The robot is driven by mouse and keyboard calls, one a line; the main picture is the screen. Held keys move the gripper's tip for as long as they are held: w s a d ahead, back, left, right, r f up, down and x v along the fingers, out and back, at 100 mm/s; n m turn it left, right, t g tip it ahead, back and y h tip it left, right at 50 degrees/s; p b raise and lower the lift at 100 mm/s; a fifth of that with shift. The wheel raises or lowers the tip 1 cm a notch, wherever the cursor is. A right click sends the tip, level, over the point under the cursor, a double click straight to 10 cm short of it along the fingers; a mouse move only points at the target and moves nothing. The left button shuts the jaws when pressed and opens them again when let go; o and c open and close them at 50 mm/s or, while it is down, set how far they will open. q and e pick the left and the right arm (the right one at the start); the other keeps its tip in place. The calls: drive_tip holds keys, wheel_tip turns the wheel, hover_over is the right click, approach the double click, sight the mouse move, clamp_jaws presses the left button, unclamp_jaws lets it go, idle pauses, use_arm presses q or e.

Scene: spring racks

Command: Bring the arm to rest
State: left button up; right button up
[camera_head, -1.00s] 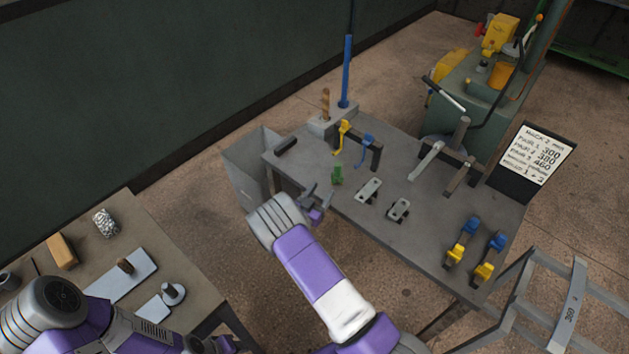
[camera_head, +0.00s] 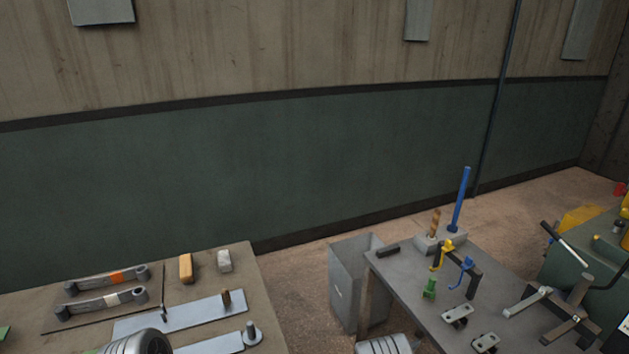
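Only rounded grey parts of my two arms show at the bottom edge, one at the lower left in front of the left table and one at the bottom middle near the grey bin. Neither gripper is in view, so I cannot see their fingers or anything they might hold.
The left table (camera_head: 270,318) bears metal plates (camera_head: 190,312), leaf springs (camera_head: 105,279), a tan block (camera_head: 186,268) and a grey block (camera_head: 224,261). A grey bin (camera_head: 347,285) stands beside the right workbench (camera_head: 415,285), which has a green item (camera_head: 430,288) and coloured hooks (camera_head: 441,255).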

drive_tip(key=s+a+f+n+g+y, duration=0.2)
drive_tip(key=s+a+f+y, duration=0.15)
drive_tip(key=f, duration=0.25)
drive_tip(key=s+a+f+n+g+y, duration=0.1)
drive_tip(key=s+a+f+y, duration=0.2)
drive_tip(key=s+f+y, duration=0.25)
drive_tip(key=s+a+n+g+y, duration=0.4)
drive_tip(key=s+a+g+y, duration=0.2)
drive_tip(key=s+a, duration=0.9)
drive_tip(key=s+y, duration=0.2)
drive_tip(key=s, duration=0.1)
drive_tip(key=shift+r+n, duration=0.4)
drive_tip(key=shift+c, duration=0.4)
